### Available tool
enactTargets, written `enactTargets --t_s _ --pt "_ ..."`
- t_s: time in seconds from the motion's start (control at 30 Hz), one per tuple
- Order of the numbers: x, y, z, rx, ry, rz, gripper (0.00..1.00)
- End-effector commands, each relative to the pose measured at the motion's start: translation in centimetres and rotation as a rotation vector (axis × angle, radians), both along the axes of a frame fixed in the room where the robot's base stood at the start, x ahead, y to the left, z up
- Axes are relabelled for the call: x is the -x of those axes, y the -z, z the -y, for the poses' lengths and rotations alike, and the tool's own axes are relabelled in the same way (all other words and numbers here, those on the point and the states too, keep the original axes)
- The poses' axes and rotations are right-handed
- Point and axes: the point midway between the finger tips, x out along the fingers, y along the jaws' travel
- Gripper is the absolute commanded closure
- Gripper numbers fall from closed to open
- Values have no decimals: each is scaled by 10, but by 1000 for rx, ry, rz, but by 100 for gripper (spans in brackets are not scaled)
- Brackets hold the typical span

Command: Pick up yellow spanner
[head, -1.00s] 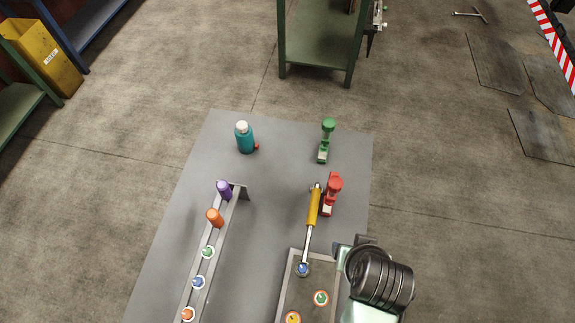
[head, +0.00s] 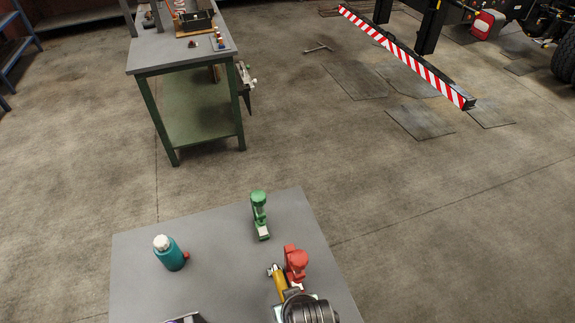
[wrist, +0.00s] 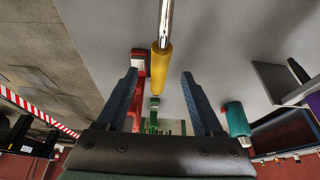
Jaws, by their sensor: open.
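The yellow spanner lies on the grey table; in the head view its yellow handle (head: 279,284) shows at the bottom, and my arm and the frame edge hide the rest. In the wrist view the yellow handle (wrist: 160,68) and silver shaft run down from the top centre. The handle's end lies in line with the gap between my gripper's (wrist: 160,75) two dark fingers. My gripper is open and nothing is clasped. I cannot tell how far the fingers are above the handle.
A red tool (head: 296,262) stands close beside the handle, near the left finger in the wrist view. A green tool (head: 260,214) and a teal bottle (head: 173,254) stand farther back on the grey table (head: 215,230). A green workbench (head: 190,60) stands beyond on the floor.

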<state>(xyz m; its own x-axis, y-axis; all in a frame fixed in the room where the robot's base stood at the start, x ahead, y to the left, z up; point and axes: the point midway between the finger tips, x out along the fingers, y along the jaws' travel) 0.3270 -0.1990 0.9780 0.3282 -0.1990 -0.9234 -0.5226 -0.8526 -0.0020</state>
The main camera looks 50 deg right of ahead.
Motion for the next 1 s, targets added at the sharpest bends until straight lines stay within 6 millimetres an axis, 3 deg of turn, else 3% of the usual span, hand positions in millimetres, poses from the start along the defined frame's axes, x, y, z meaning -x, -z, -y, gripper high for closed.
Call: enactTargets --t_s 0.23,0.6,0.93,1.0 --pt "-3 11 3 0 1 -1 31" --pt "-14 49 11 0 1 0 31" --pt "-16 54 12 1 0 1 31" --pt "-15 54 12 1 0 1 42"
